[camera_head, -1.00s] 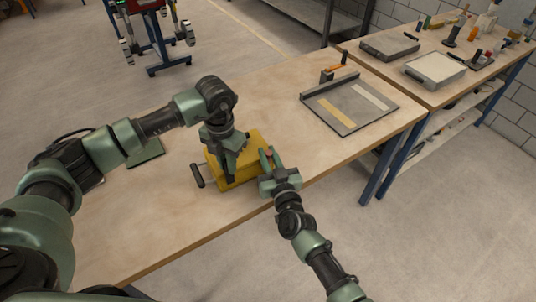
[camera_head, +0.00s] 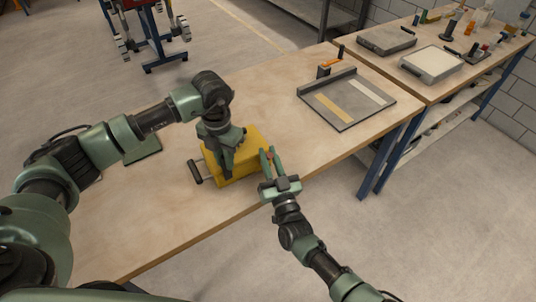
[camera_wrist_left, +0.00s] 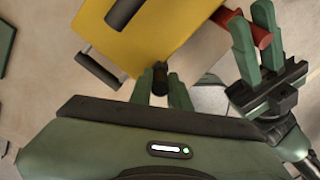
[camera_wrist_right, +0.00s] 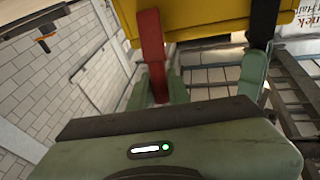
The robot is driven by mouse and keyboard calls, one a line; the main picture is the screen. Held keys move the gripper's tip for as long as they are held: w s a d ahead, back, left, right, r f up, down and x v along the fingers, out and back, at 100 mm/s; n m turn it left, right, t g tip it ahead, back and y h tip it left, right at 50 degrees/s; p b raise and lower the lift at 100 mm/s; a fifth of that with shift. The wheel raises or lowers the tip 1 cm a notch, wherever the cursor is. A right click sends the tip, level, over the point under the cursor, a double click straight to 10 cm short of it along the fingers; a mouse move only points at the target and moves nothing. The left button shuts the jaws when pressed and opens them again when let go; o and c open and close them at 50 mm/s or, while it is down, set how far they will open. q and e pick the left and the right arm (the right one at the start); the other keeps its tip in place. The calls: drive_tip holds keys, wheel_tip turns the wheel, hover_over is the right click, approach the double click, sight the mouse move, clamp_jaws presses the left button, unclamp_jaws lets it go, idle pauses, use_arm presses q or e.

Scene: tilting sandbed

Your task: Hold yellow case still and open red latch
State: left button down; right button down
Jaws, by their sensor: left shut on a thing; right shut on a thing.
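The yellow case (camera_head: 252,151) sits on the wooden bench, with a dark bar handle (camera_head: 195,172) on its left side. My left gripper (camera_head: 228,172) is over the case's near part. In the left wrist view its fingers (camera_wrist_left: 161,88) close around a short dark peg (camera_wrist_left: 160,76) at the edge of the yellow case (camera_wrist_left: 150,38). My right gripper (camera_head: 267,158) is at the case's right side. The red latch (camera_wrist_left: 258,35) lies between its fingers in the left wrist view.
A grey tray (camera_head: 348,101) with an orange-handled clamp (camera_head: 328,68) lies at the bench's far right. A second bench beyond holds trays and small items. A dark green mat (camera_head: 143,149) lies left of the case. The bench's front edge is close to my right gripper.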

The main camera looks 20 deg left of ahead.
drive_tip(key=shift+f, duration=0.15)
drive_tip(key=c, duration=1.3)
unclamp_jaws()
drive_tip(key=v, duration=1.2)
